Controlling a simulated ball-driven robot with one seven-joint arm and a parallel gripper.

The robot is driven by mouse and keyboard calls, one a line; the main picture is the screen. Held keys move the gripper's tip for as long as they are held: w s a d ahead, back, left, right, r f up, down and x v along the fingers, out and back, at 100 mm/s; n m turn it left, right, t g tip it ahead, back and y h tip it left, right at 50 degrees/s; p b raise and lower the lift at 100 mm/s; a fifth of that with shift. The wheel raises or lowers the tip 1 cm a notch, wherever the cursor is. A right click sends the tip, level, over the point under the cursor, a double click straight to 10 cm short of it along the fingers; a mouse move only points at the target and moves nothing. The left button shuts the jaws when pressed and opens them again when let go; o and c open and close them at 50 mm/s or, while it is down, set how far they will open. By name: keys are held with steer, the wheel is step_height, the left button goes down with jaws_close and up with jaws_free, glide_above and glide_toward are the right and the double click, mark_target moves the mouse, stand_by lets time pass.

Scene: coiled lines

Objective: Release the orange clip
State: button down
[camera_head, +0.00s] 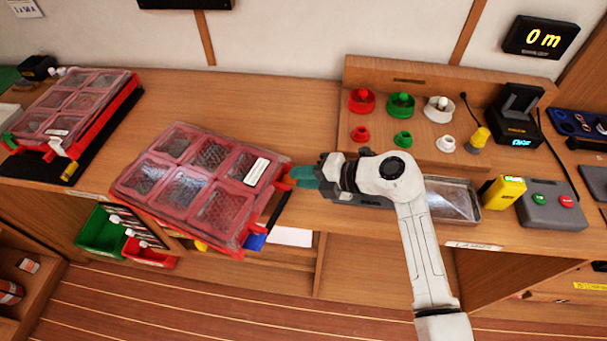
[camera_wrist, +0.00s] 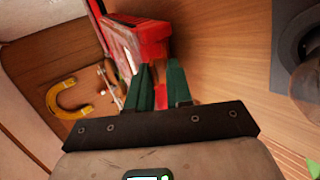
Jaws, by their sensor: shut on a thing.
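The red case (camera_head: 197,183) with a clear, compartmented lid lies on the bench, left of the arm, its front corner jutting past the bench edge. Orange-red clips stand out on its right end, by my gripper (camera_head: 306,178). In the wrist view the case (camera_wrist: 138,38) is ahead of the green fingers (camera_wrist: 160,88). The fingers are shut on an orange-red piece (camera_wrist: 161,97), which looks like the orange clip. The fingers partly hide it, so I cannot tell whether its latch is engaged.
A second red case (camera_head: 75,105) lies on a black mat at left. A metal tray (camera_head: 455,200) and a yellow device (camera_head: 502,192) are right of my arm. Green (camera_head: 100,232) and red (camera_head: 150,253) bins sit below the bench front. Bare bench lies behind the near case.

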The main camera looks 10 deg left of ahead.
steer(key=c, duration=1)
jaws_free()
steer(key=v, duration=1)
steer(key=shift+s+d+r+b, duration=0.1)
steer(key=shift+d+b, duration=0.3)
